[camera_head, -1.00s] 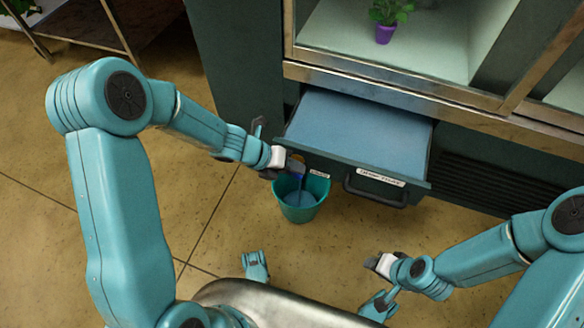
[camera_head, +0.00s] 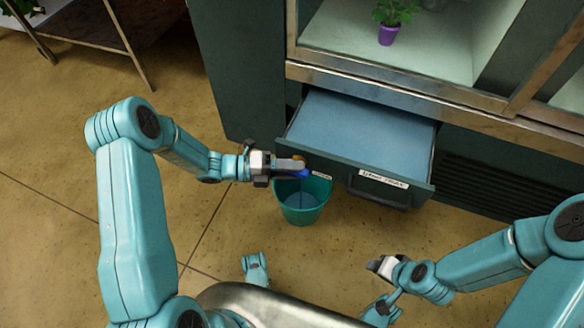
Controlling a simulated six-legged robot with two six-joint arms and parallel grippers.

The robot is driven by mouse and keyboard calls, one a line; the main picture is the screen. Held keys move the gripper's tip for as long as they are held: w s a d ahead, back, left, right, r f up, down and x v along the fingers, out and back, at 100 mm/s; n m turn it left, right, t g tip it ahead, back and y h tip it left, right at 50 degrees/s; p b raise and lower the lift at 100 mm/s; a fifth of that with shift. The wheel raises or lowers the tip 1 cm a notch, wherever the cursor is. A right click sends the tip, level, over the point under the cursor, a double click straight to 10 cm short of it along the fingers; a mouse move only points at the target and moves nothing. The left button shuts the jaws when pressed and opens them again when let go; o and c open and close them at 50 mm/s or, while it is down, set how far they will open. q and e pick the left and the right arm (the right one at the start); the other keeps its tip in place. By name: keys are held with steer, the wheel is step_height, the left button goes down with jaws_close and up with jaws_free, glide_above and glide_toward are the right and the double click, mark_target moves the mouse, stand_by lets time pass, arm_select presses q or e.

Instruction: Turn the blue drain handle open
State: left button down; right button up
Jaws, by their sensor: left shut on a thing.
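The blue drain handle (camera_head: 303,172) shows as a small blue piece at the front left corner of the pulled-out drain tray (camera_head: 358,135), just above the bucket. A brassy bit sits beside it. My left gripper (camera_head: 297,166) is shut on the blue handle and hides most of it. A teal bucket (camera_head: 302,212) stands on the floor under the handle, with bluish water in it. My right gripper (camera_head: 374,266) is low at the right, away from the tray; its fingers are too small to judge.
The tray has a dark pull bar (camera_head: 378,198) and a white label (camera_head: 384,179). A purple pot with a plant (camera_head: 388,34) stands in the cabinet above. A metal rim (camera_head: 270,302) is at the bottom.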

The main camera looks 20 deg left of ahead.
arm_select(q)
steer(key=shift+s+f+h, duration=0.1)
steer(key=shift+h, duration=0.6)
steer(key=c, duration=1)
jaws_free()
steer(key=shift+o, duration=0.2)
steer(key=shift+t, duration=0.3)
steer(key=v, duration=1.6)
steer(key=shift+a, duration=0.2)
